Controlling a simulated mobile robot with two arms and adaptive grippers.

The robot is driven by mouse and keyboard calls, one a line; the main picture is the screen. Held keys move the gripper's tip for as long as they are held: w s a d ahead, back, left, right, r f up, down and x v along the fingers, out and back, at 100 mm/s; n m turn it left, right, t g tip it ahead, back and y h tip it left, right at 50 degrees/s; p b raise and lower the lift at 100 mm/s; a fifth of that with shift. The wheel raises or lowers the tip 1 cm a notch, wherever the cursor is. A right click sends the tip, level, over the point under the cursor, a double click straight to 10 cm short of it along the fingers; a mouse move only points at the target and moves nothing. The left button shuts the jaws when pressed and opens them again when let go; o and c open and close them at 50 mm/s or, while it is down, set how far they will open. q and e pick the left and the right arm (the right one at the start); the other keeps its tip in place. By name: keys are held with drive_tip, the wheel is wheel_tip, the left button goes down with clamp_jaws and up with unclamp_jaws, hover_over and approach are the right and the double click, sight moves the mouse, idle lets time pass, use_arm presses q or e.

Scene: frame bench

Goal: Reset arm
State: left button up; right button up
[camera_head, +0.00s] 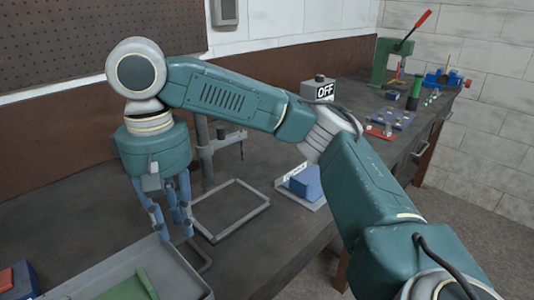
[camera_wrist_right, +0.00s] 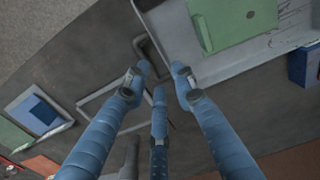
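My right arm reaches across the head view from the lower right. Its three-fingered blue gripper (camera_head: 172,222) hangs down at the left, above the bench (camera_head: 255,245) and beside the grey tray's back edge. In the right wrist view the fingertips (camera_wrist_right: 160,75) are apart with nothing between them, so it is open and empty. A thin metal frame (camera_head: 232,209) lies flat on the bench right of the gripper; the wrist view also shows it (camera_wrist_right: 88,103). My left gripper is not in view.
The grey tray (camera_head: 190,274) holds a green plate (camera_head: 130,287); a blue box (camera_head: 24,280) is at its left. A clamp stand (camera_head: 205,155), an OFF-labelled box (camera_head: 318,90) and a blue block (camera_head: 306,183) stand farther back. A green press (camera_head: 388,62) is at the far end.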

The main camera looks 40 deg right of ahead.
drive_tip(key=shift+r, duration=0.8)
